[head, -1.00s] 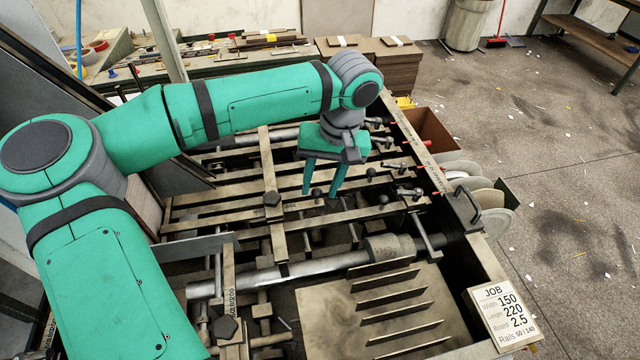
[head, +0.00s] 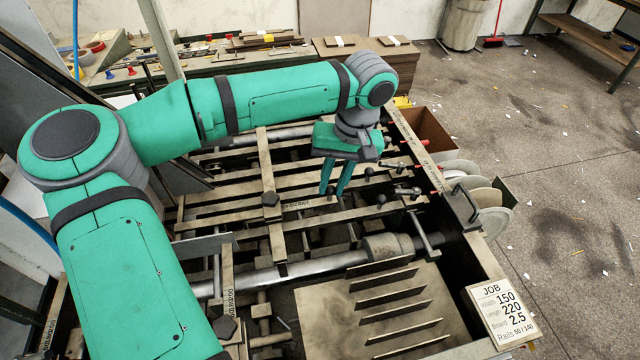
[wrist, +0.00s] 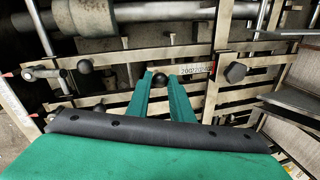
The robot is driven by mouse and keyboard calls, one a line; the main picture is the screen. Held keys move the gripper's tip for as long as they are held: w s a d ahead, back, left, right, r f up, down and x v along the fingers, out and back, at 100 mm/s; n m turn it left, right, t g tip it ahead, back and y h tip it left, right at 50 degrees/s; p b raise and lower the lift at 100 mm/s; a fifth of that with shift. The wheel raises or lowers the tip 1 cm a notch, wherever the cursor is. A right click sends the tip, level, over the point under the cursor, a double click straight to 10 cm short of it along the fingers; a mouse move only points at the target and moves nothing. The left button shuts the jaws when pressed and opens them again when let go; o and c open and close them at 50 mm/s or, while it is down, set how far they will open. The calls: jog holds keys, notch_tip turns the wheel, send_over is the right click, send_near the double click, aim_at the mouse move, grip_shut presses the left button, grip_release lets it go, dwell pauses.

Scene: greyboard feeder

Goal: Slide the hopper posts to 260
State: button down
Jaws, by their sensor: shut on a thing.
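My gripper (head: 333,191) is low over the feeder's cross rails, fingers pointing down. In the wrist view its two green fingers (wrist: 160,82) are closed around a black ball knob (wrist: 160,79). A printed scale (wrist: 193,70) on a rail lies just right of the knob; its figures are too small to read surely. Beside it a dark hexagonal knob (wrist: 236,72) sits on a crossing bar; it also shows in the head view (head: 270,199). I cannot tell for sure which parts are the hopper posts, and the held knob's lower part is hidden.
More black ball knobs (head: 380,198) stand to the right of my gripper, with metal clamps (head: 407,192) near the side frame. A roller shaft (head: 330,262) crosses in front. A job card (head: 502,310) reads width 150, length 220, board 2.5, rails 50/140.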

jog(key=shift+w+d, duration=0.1)
jog(key=shift+d, duration=0.25)
jog(key=c, duration=1.6)
grip_release()
jog(key=shift+r, duration=0.15)
jog(key=r, duration=0.3)
jog(key=d+r, duration=0.1)
jog(key=r, duration=0.3)
jog(key=d+r, duration=0.1)
jog(key=r, duration=0.2)
jog(key=shift+r, duration=0.2)
jog(key=f, duration=0.3)
jog(key=a+f, duration=0.1)
jog(key=f, duration=0.3)
jog(key=a+f, duration=0.1)
jog(key=f, duration=0.2)
jog(key=shift+f, duration=0.3)
jog(key=shift+a, duration=0.45)
jog(key=shift+f, duration=0.1)
